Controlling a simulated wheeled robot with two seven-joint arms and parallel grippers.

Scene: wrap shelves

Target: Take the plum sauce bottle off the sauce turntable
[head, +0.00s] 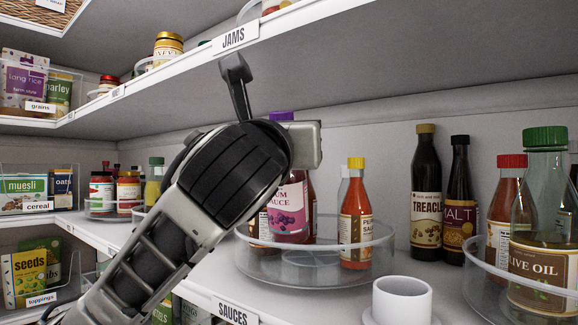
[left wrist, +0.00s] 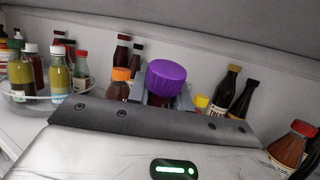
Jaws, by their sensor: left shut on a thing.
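The plum sauce bottle (head: 289,212) has a purple cap, a pink label and dark contents. It stands upright in the head view, its base within the rim of the clear sauce turntable (head: 310,274); I cannot tell whether it touches the turntable floor. My left gripper (head: 306,146) reaches across and hides the bottle's upper part. It is shut on the bottle just below the cap. The purple cap (left wrist: 167,84) shows between the fingers in the left wrist view. My right gripper is not in view.
A yellow-capped sauce bottle (head: 356,214) stands close right on the turntable. Treacle (head: 426,192) and malt (head: 459,200) bottles stand behind right. A white cup (head: 402,301) is at the front. An olive oil bottle (head: 543,220) is far right. The jams shelf (head: 330,35) overhangs above.

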